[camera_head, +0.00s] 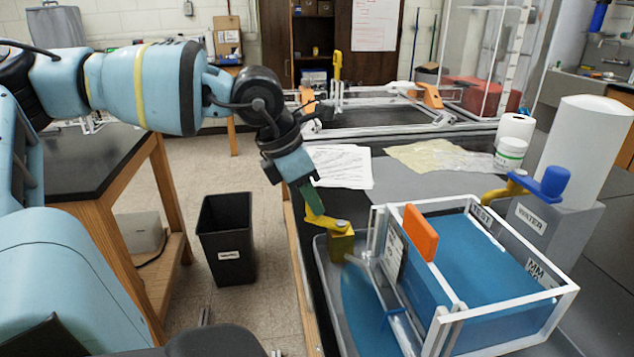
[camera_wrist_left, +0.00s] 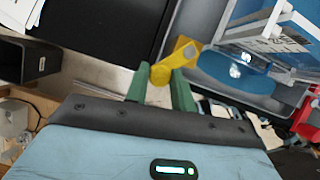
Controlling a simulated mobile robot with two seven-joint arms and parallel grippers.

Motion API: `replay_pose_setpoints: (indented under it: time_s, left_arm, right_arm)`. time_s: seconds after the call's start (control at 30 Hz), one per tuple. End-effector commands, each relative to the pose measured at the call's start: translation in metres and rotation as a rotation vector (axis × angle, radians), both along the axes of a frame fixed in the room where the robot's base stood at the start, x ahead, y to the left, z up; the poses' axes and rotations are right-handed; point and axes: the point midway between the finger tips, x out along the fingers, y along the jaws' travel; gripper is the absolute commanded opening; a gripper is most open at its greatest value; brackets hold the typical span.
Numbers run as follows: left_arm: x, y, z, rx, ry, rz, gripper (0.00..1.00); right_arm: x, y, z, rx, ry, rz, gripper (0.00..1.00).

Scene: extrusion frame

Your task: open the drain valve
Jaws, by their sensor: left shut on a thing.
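A pool of blue water (camera_head: 365,305) shows below the valve in a grey tray (camera_head: 329,285). My right gripper is not in view.
An orange plate (camera_head: 421,233) stands at the tank's left side. A blue-handled yellow valve (camera_head: 545,184) and a white cylinder (camera_head: 588,150) stand behind right. A black bin (camera_head: 227,240) is on the floor at left. Papers (camera_head: 341,166) lie on the bench behind.

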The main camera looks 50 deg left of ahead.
Motion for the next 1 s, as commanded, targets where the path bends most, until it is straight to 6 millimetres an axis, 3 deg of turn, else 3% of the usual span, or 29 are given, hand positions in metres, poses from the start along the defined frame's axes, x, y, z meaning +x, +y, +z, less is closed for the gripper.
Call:
replay_pose_setpoints:
  time_s: [0.5,1.0]
  left_arm:
    - [-0.013,-0.011,-0.002,0.002,0.001,0.309,0.02]
    - [-0.015,-0.013,0.0,-0.001,0.002,0.356,0.02]
  right_arm:
    - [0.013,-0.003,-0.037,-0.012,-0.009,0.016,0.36]
    - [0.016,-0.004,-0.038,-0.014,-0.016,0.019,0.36]
